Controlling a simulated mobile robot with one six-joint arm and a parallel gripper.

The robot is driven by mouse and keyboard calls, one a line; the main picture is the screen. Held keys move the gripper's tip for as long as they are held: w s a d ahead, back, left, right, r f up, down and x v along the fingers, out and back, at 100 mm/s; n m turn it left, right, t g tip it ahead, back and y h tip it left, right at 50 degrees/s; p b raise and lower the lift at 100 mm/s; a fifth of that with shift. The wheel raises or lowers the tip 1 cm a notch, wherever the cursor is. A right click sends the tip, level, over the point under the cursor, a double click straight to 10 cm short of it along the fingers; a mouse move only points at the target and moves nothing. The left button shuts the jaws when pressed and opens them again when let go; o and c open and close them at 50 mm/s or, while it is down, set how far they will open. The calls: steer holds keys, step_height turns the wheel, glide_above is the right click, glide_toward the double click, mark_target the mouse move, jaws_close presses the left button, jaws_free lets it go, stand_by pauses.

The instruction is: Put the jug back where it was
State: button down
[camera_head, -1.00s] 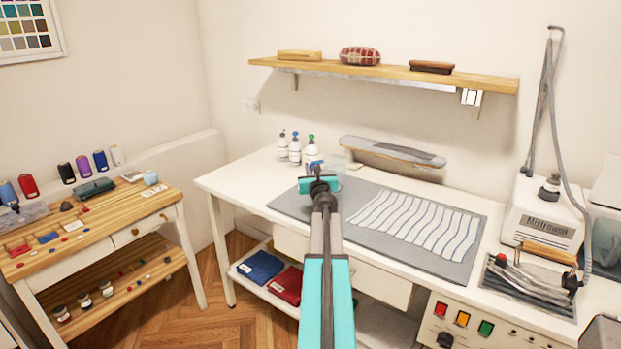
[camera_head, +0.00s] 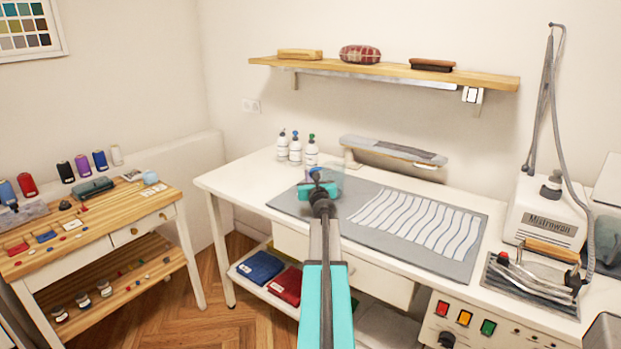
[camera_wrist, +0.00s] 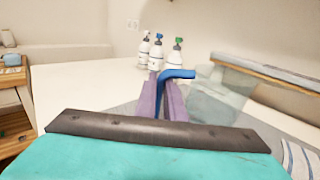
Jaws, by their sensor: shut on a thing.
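The jug is see-through with a blue handle. My gripper (camera_head: 315,177) is shut on that handle, above or at the white worktable (camera_head: 240,183). The jug's clear body (camera_head: 332,186) shows just right of the gripper in the head view, partly hidden by it. In the wrist view the blue handle (camera_wrist: 178,75) sits between my purple fingers (camera_wrist: 165,98), and the clear body (camera_wrist: 213,103) reaches to the right. I cannot tell whether the jug's base touches the grey mat (camera_head: 290,205).
Several white bottles (camera_head: 296,150) stand behind the gripper. A grey sleeve board (camera_head: 395,152) is at the back. Striped cloth (camera_head: 420,222) lies on the mat. The iron (camera_head: 530,275) and steam station (camera_head: 545,215) are at the right. The table's left end is clear.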

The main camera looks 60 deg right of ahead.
steer(key=shift+f, duration=0.15)
steer(key=c, duration=1.8)
jaws_free()
steer(key=shift+c, duration=0.2)
steer(key=shift+a+r, duration=0.1)
steer(key=shift+r, duration=0.1)
steer(key=v, duration=1.2)
steer(key=shift+b, duration=0.45)
